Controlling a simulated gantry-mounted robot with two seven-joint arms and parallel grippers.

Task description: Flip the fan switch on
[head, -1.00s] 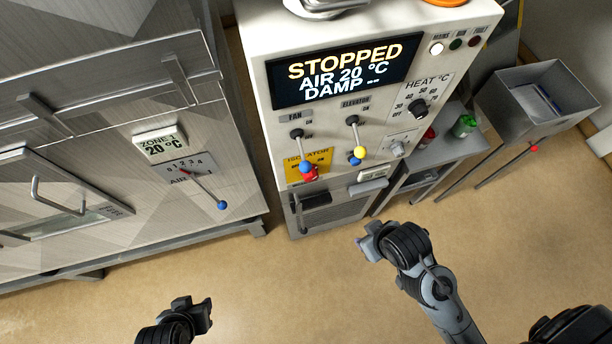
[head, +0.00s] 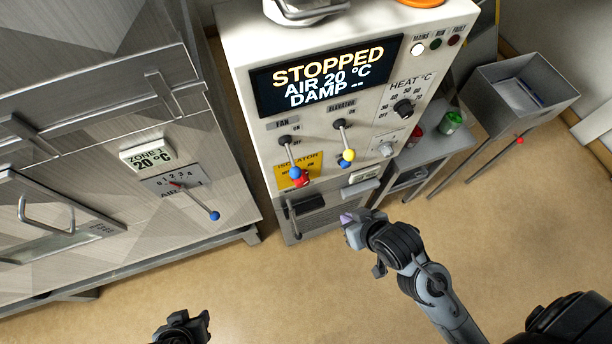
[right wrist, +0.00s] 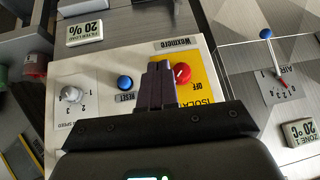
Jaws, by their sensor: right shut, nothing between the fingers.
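The fan switch (head: 289,155) is a lever with a blue ball on the white control panel (head: 240,45), under the FAN label; it points down, toward the OFF side. My right gripper (head: 347,219) is below and in front of the panel, apart from the fan lever. In the right wrist view its two dark fingers (right wrist: 158,84) are together and empty, in front of the isolator area. The fan lever cannot be made out in that view. My left gripper (head: 200,322) is low in the head view, far from the panel; its jaws are unclear.
Right of the fan lever is the elevator lever (head: 343,138) with a yellow ball. Below are the red isolator knob (right wrist: 183,73) and blue reset button (right wrist: 125,82). The display (head: 325,75) reads STOPPED. A side table with cans (head: 451,123) stands right.

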